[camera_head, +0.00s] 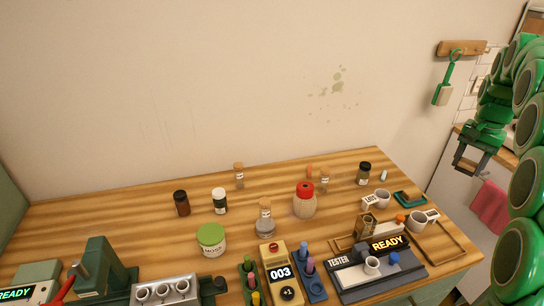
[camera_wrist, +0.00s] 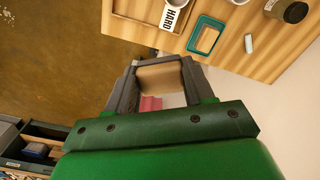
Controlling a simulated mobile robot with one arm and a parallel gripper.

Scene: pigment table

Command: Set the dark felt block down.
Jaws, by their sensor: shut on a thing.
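In the wrist view, my gripper (camera_wrist: 160,63) is shut on a block with a tan, wood-like face (camera_wrist: 160,76), held between its two grey fingers. I take this for the felt block; no dark felt side shows clearly. In the head view, my gripper (camera_head: 471,168) hangs in the air to the right of the table's right edge, pointing down.
The wooden table (camera_head: 110,205) holds jars, corked bottles, a tester (camera_head: 350,278) and white cups. A cup with a HARD label (camera_wrist: 174,18) and a small white piece (camera_wrist: 249,43) are near the teal tray. A pink towel (camera_head: 490,206) hangs right of the table.

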